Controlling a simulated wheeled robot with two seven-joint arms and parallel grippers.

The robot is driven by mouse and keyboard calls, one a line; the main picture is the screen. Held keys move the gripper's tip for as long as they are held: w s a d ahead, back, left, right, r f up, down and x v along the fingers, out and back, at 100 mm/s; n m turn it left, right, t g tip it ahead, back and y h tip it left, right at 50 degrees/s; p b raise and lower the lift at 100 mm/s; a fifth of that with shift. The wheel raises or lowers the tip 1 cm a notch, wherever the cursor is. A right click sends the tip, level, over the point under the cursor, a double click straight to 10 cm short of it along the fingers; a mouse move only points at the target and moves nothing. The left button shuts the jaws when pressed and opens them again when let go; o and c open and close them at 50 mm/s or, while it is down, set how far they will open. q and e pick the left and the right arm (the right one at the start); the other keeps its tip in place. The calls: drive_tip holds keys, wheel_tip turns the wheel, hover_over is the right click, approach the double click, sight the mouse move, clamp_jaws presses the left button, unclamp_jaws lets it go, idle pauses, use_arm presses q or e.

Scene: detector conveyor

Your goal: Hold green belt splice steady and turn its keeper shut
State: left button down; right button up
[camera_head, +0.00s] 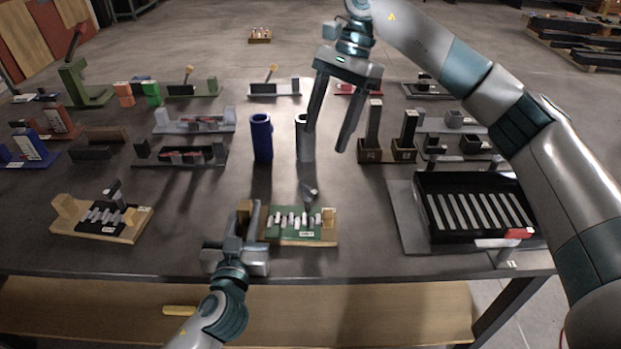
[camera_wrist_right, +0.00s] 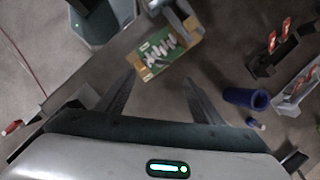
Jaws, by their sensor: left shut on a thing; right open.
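The green belt splice (camera_head: 295,224) lies on a wooden base near the front middle of the table, with several pale links across it and a small grey keeper lever (camera_head: 310,193) standing at its back edge. My left gripper (camera_head: 248,222) is shut on the left end of the splice's wooden base. My right gripper (camera_head: 330,125) is open and empty, high above the table behind the splice. In the right wrist view the green splice (camera_wrist_right: 158,48) shows beyond the open right fingers (camera_wrist_right: 160,85), apart from them. The exact angle of the keeper is hard to tell.
A blue cylinder (camera_head: 262,138) and a white-topped cylinder (camera_head: 304,140) stand behind the splice. A similar splice on wood (camera_head: 75,228) lies at left. A black slatted tray (camera_head: 425,215) is at right. Several fixtures fill the back; table around the splice is clear.

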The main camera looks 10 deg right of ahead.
sight(308, 187)
drive_tip(key=shift+f, duration=0.1)
idle(0.4)
drive_tip(key=x, duration=1.1)
drive_tip(key=shift+s+a+f, duration=0.15)
drive_tip(key=shift+a+f, duration=0.05)
drive_tip(key=shift+f, duration=0.1)
drive_tip(key=shift+c, duration=0.2)
drive_tip(key=c, duration=1)
